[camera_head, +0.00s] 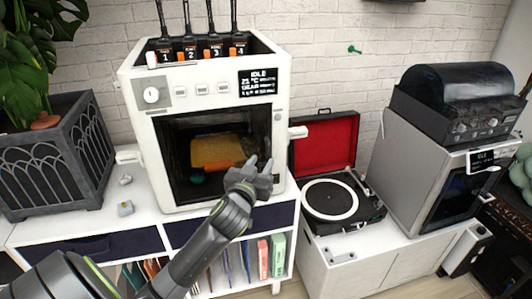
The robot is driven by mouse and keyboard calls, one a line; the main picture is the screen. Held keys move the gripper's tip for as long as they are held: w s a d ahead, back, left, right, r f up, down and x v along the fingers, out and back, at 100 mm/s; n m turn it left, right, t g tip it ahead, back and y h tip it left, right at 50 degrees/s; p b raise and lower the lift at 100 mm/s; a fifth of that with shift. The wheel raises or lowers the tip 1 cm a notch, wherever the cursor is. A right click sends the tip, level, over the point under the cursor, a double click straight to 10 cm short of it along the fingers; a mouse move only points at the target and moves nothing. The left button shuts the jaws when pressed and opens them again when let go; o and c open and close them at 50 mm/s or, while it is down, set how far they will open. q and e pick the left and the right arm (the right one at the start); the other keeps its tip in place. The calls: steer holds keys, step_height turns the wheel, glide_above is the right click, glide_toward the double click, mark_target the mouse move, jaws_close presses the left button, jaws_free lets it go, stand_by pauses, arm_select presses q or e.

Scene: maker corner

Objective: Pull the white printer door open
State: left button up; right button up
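The white printer (135,88) stands on the white shelf unit, its front facing me. Its front has a dark, black-framed door area (175,160), through which a yellow-orange plate (215,148) and an orange piece (222,165) show. I cannot tell whether a clear pane covers it. My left gripper (260,164) is in front of the lower right part of this area, fingers pointing up and slightly apart, with nothing seen between them. It hides that corner, and I cannot tell whether it touches the door. My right gripper is out of view.
A planter (55,155) stands left of the printer, with small grey pieces (125,208) nearby. A record player (332,200) with its lid raised and a grey machine (425,165) stand to the right. White knobs stick out from the printer's sides.

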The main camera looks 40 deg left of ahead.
mark_target(268, 152)
arm_select(q)
steer(key=shift+x, duration=2.5)
jaws_close()
